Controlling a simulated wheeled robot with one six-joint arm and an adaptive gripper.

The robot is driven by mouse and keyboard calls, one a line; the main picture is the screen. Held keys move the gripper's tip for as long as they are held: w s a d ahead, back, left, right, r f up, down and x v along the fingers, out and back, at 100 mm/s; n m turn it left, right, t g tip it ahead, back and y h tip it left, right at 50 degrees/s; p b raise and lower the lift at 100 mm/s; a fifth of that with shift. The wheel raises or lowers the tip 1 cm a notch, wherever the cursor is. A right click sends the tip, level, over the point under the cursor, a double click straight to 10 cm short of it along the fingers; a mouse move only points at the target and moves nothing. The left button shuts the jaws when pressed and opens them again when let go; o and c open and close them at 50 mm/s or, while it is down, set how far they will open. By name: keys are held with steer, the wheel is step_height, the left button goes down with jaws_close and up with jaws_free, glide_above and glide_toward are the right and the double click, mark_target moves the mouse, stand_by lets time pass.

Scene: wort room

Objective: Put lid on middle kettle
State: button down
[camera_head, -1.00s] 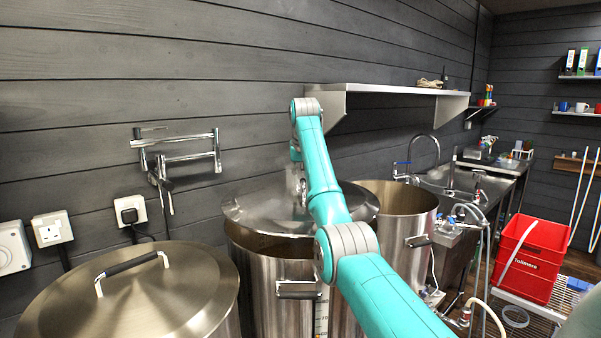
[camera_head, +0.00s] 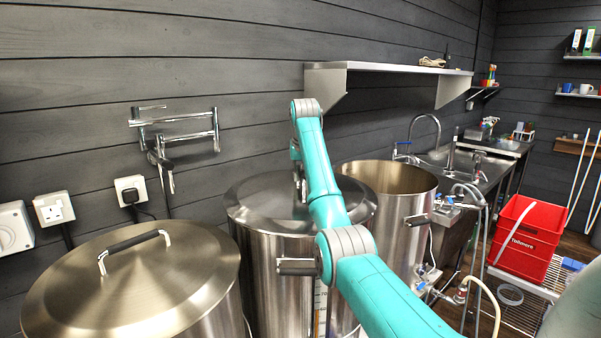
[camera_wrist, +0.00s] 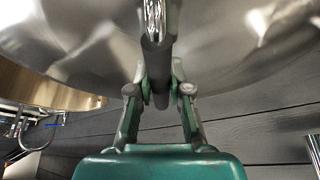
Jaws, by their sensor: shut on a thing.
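The middle kettle (camera_head: 262,270) is a tall steel pot with a black-gripped side handle. Its steel lid (camera_head: 258,198) lies over its rim in the head view and looks about level; my arm hides the right part of it. In the wrist view the lid (camera_wrist: 85,45) fills the top, with its dark bar handle (camera_wrist: 157,55) running down between my fingers. My gripper (camera_wrist: 160,90) is shut on this handle. In the head view my arm mostly hides the gripper and handle.
A left kettle (camera_head: 185,305) has its own lid (camera_head: 140,275) on. The right kettle (camera_head: 400,215) is open. A steel shelf (camera_head: 390,69) juts from the wall above. A folding tap (camera_head: 180,140), a sink (camera_head: 465,172) and a red crate (camera_head: 525,245) stand around.

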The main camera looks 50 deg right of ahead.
steer(key=shift+r, duration=0.2)
steer(key=c, duration=1)
jaws_free()
steer(key=shift+f, duration=0.25)
step_height(320, 180, up, 10)
steer(key=shift+r, duration=0.15)
